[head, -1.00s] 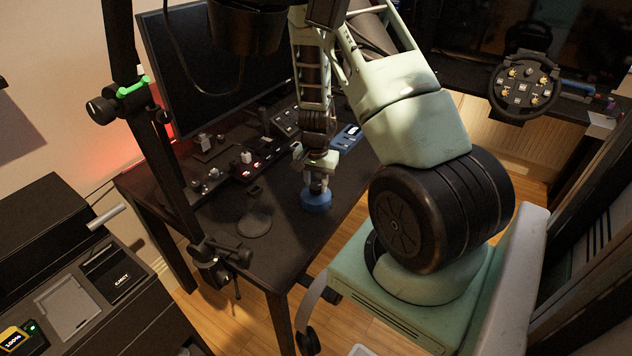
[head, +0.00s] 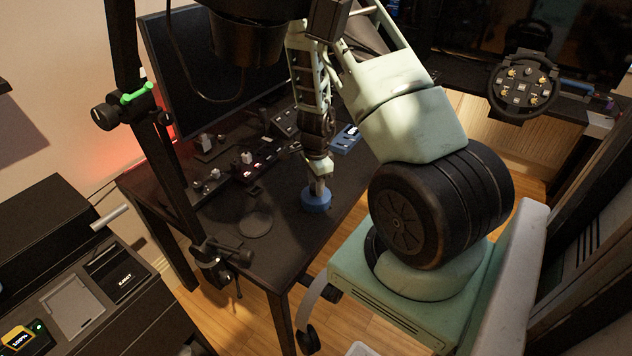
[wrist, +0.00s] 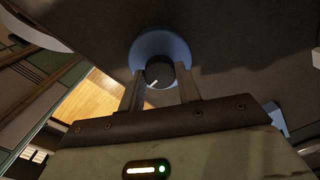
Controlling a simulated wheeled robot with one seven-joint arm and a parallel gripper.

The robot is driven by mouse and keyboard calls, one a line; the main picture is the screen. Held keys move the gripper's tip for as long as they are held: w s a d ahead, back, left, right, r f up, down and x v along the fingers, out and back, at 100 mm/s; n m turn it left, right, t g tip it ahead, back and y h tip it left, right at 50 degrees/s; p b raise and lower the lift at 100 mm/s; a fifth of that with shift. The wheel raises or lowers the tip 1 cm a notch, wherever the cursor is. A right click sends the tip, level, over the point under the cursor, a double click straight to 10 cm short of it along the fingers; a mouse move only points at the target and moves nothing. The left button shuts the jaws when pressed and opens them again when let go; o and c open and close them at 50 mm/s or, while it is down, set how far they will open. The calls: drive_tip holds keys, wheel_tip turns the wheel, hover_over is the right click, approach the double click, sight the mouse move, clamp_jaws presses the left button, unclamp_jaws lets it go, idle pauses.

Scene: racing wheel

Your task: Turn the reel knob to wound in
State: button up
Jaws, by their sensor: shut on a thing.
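The reel knob is a dark round knob (wrist: 159,73) with a pale pointer line, set on a blue round base (head: 316,201) on the dark desk. The blue base also shows in the wrist view (wrist: 160,45). My gripper (wrist: 160,88) comes down from above, its two fingers on either side of the knob and shut on it. The pointer line slants down and to the left in the wrist view. In the head view my gripper (head: 318,186) hides most of the knob.
The desk (head: 295,235) holds a panel of switches (head: 245,165), a blue box (head: 347,138) and a round black stand (head: 254,222). A monitor (head: 205,75) stands at the back. A clamped black post (head: 165,150) rises at the left. Bare desk surrounds the base.

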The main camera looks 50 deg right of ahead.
drive_tip(key=shift+m, duration=0.3)
idle(0.4)
drive_tip(key=o, duration=1)
